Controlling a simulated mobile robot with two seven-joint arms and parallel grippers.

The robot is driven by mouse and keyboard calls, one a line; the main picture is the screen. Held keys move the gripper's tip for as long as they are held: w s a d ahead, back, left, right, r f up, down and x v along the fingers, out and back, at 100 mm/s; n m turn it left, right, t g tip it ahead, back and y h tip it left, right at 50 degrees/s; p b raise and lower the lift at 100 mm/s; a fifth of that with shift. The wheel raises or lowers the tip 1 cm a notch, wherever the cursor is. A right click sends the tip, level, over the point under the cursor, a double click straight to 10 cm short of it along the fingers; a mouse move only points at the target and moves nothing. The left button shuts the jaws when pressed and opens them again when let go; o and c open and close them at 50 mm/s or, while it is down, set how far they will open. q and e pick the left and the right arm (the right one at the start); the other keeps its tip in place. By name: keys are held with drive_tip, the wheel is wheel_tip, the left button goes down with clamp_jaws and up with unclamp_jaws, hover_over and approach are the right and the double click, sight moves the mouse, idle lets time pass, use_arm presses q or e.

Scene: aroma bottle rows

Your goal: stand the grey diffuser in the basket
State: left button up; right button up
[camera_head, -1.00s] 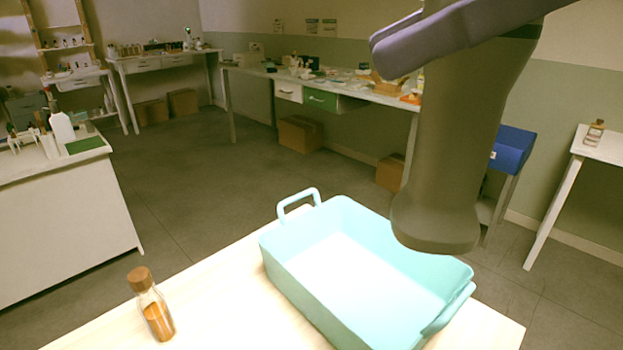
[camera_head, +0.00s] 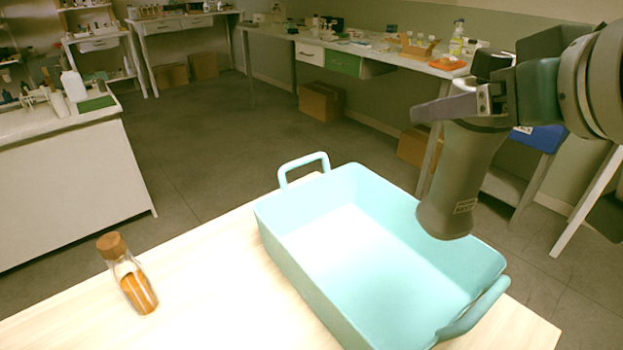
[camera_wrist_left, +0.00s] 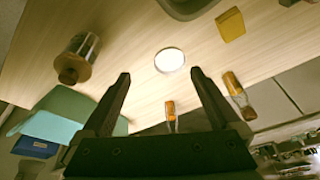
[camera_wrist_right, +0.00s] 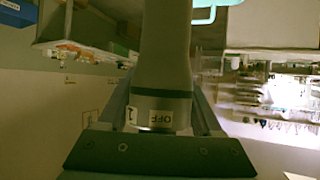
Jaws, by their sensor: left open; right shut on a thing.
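The grey diffuser (camera_head: 462,180) is a dark, tapered cylinder. It hangs slightly tilted over the back right part of the basket, its wide end down. My right gripper (camera_head: 460,108) is shut on its upper part. In the right wrist view the diffuser (camera_wrist_right: 165,50) sits between the fingers, with labels near them. The basket (camera_head: 292,275) is turquoise with a handle at each end, stands on the wooden table and looks empty; part of its back right wall is hidden by the diffuser. My left gripper (camera_wrist_left: 160,73) is open and empty; it shows only in the left wrist view.
A corked bottle with orange contents (camera_head: 135,285) stands left of the basket on the table (camera_head: 215,290). The left wrist view also shows a jar (camera_wrist_left: 80,55), a yellow block (camera_wrist_left: 231,25) and a white disc (camera_wrist_left: 170,60). Bare table lies between bottle and basket.

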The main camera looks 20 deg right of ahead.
wheel_tip(320, 180, down, 20)
drive_tip(key=b, duration=0.6)
drive_tip(key=shift+d, duration=0.15)
drive_tip(key=shift+f, duration=0.2)
drive_tip(key=o, duration=1.5)
drive_tip(key=shift+o, duration=0.2)
drive_tip(key=p+v, duration=0.2)
drive_tip(key=v, duration=1)
drive_tip(key=shift+r, duration=0.1)
